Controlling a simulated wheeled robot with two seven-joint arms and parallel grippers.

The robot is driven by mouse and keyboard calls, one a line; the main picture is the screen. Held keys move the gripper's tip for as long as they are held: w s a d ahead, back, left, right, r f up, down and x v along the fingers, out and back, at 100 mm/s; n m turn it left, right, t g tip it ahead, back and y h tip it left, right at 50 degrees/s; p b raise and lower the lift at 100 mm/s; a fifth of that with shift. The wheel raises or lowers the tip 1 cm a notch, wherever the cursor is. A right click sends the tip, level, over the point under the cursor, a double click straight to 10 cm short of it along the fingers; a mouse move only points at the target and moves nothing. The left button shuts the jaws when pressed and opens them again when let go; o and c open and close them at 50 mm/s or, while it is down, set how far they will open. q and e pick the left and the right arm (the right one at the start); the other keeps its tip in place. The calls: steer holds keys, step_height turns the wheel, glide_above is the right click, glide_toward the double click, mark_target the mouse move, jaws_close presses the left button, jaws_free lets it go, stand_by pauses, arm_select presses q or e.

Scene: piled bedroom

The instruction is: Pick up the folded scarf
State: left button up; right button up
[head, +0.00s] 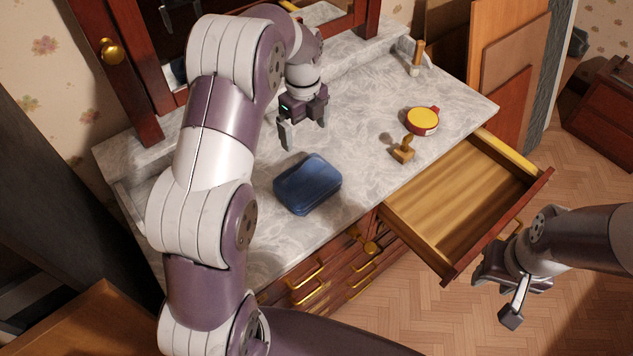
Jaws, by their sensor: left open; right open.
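A dark blue, rounded, flat bundle (308,183) lies on the marble dresser top (255,240); it is the only thing that looks like the folded scarf, though its smooth shape also resembles a pouch. My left gripper (304,138) is open and empty, pointing down just behind the bundle and apart from it. Whether its fingertips touch the marble I cannot tell. My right gripper (498,295) is open and empty, low in front of the pulled-out drawer at the right.
The open drawer (455,205) is empty where I see inside and juts out over the floor. A wooden stamp (403,150), a red-and-yellow round tin (422,120) and a wooden-handled tool (417,58) stand on the right of the top. A mirror frame rises behind.

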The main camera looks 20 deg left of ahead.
arm_select(q)
step_height(320, 180, down, 2)
glide_above(304, 167)
steer(key=f, duration=0.4)
steer(key=shift+w+a+f+p, duration=0.2)
steer(key=shift+a+f+p, duration=0.1)
steer(key=shift+p, duration=0.1)
steer(key=f, duration=0.1)
steer(key=f+p, duration=0.1)
steer(key=f, duration=0.1)
steer(key=d+f+p, duration=0.1)
steer(key=f, duration=0.1)
steer(key=shift+s, duration=0.3)
steer(key=shift+w+a+f, duration=0.1)
steer(key=shift+a+f, duration=0.15)
steer(key=shift+f, duration=0.15)
steer(key=shift+d+r, duration=0.1)
steer(key=c, duration=1.4)
arm_select(e)
steer(key=r, duration=0.2)
steer(key=shift+s+a+r, duration=0.1)
steer(key=shift+a+r, duration=0.2)
steer(key=shift+r, duration=0.05)
